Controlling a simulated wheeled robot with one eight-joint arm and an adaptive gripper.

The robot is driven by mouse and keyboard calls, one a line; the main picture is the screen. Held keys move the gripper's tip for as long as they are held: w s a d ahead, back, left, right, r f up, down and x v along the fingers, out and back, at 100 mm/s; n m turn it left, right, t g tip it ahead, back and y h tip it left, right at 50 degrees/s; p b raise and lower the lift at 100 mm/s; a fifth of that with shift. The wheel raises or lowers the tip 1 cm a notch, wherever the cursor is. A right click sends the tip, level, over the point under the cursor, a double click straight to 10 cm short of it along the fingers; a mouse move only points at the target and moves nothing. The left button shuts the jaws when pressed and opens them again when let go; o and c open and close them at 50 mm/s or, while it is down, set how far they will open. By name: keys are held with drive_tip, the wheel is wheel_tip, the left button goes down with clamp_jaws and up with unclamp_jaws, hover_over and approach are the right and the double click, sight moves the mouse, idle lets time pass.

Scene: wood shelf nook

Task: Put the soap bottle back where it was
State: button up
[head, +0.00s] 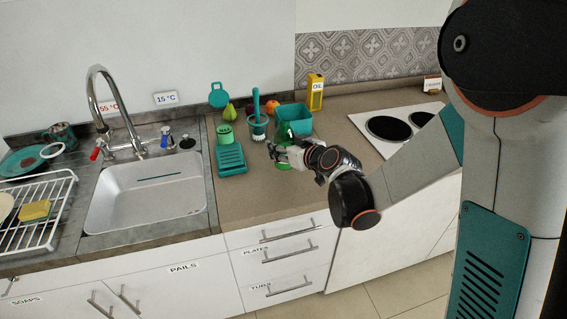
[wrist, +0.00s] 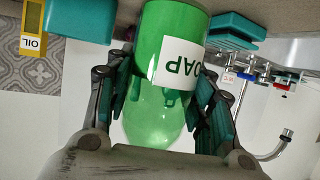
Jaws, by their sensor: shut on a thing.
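The soap bottle (wrist: 165,45) is green with a white SOAP label. In the wrist view it fills the middle, upside down in the picture, between the fingers of my gripper (wrist: 160,110). The fingers are shut on it from both sides. I cannot tell whether the bottle's base touches the counter.
A teal bin (head: 296,117) stands just behind the bottle, and a teal brush (head: 257,120) in a holder is to its left. A yellow OIL box (head: 315,92) is behind. The counter's front is clear.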

drive_tip(key=shift+f+b, duration=0.8)
drive_tip(key=shift+f, duration=1.55)
drive_tip(key=shift+f, duration=0.15)
drive_tip(key=o, duration=1.3)
